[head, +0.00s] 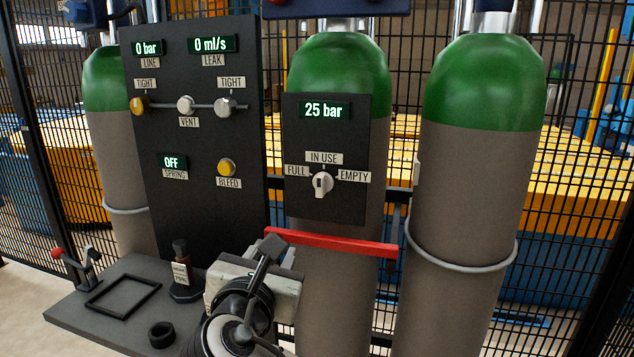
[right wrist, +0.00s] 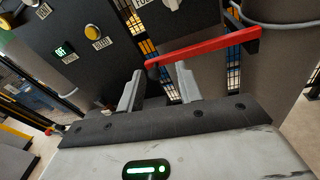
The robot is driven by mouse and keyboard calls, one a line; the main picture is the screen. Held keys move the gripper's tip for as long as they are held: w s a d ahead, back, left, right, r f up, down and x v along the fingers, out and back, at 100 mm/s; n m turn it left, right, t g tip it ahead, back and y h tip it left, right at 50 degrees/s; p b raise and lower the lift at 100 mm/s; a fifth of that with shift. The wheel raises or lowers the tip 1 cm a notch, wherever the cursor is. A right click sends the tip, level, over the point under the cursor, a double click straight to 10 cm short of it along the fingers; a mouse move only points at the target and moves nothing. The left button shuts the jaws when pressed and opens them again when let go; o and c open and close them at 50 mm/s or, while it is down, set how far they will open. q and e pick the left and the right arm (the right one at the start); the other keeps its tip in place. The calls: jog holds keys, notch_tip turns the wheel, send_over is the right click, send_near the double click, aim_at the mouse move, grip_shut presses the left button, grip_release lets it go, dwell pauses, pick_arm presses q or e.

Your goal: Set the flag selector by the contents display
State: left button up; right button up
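The flag selector (head: 322,184) is a white knob on a dark panel (head: 345,130), with FULL at left, IN USE above and EMPTY at right. Its handle looks roughly upright, toward IN USE. The contents display (head: 326,110) above it reads 25 bar. The knob's lower edge shows at the top of the right wrist view (right wrist: 172,4). My right gripper (head: 275,250) is below and left of the selector, apart from it. In the right wrist view its fingers (right wrist: 160,85) are spread with nothing held. My left gripper is not in view.
A red bar (head: 330,244) crosses below the selector, close beyond my right fingertips. A larger panel (head: 210,130) with knobs and displays stands left. Green-topped cylinders (head: 485,85) stand behind and at right. A grey shelf (head: 110,305) holds a frame, a ring and a small stand.

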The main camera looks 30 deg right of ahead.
notch_tip(320, 180, up, 5)
jog(key=s+d+h, duration=0.1)
jog(key=s+h, duration=0.1)
jog(key=h, duration=0.1)
jog(key=g+p, duration=0.1)
jog(key=p, duration=0.1)
send_near(319, 183)
jog(key=x, duration=0.8)
jog(key=shift+w+d, duration=0.25)
grip_shut()
